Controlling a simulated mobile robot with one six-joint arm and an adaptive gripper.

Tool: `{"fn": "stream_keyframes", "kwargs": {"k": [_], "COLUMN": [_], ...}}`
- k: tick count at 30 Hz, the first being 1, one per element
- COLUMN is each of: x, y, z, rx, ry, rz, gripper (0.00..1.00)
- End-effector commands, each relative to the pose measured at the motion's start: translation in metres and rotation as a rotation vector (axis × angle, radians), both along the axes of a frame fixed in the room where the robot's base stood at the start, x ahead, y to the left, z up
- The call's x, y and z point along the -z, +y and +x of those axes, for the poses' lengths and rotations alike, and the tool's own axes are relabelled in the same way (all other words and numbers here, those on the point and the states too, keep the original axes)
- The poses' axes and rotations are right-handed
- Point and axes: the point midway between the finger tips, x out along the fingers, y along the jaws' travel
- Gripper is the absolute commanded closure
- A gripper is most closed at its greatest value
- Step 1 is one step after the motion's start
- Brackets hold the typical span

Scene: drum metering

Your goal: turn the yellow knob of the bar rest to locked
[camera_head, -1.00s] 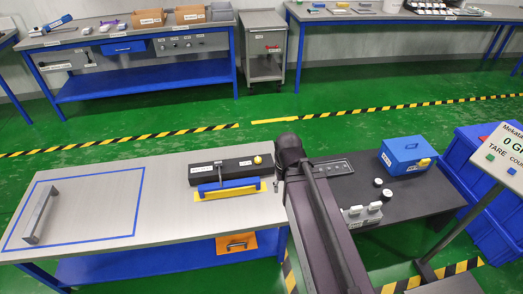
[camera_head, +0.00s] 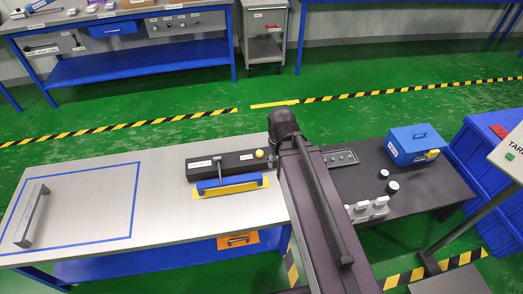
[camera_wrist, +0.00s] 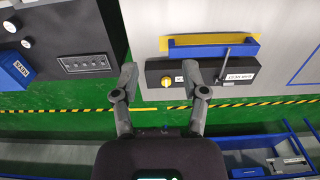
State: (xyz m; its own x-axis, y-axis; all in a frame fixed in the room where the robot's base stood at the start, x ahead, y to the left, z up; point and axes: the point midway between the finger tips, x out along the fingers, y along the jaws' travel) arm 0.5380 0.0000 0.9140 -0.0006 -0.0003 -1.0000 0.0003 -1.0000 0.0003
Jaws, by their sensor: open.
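The bar rest is a long black box (camera_head: 222,164) on the grey bench, with a yellow knob (camera_head: 260,154) at its right end. A grey lever and a white label are on the box; the label's text is too small to read surely. A blue bar piece (camera_head: 228,184) over a yellow strip lies along its front. In the wrist view the knob (camera_wrist: 166,81) shows between the fingertips in the picture. My gripper (camera_wrist: 162,70) is open and empty; its distance above the knob cannot be told. My arm hides the gripper in the head view.
A grey handled bar (camera_head: 32,214) lies in a blue-outlined area at the bench's left. On the black table to the right are a blue box (camera_head: 415,143), black knobs with white tops and white switches (camera_head: 367,208). Blue bins (camera_head: 485,165) stand further right. The bench's middle is clear.

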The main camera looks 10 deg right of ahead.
Motion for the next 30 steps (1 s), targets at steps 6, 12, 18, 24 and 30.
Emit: {"fn": "stream_keyframes", "kwargs": {"k": [6,12,18,24,30], "x": [0.000,0.004,0.021,0.052,0.085], "y": [0.000,0.000,0.004,0.003,0.002], "z": [0.000,0.007,0.039,0.098,0.168], "rx": [0.000,0.022,0.139,0.383,0.689], "ry": [0.000,0.000,0.000,0.000,0.000], "rz": [0.000,0.000,0.000,0.000,0.000], "gripper": [0.40,0.13,0.13,0.13,0.13]}}
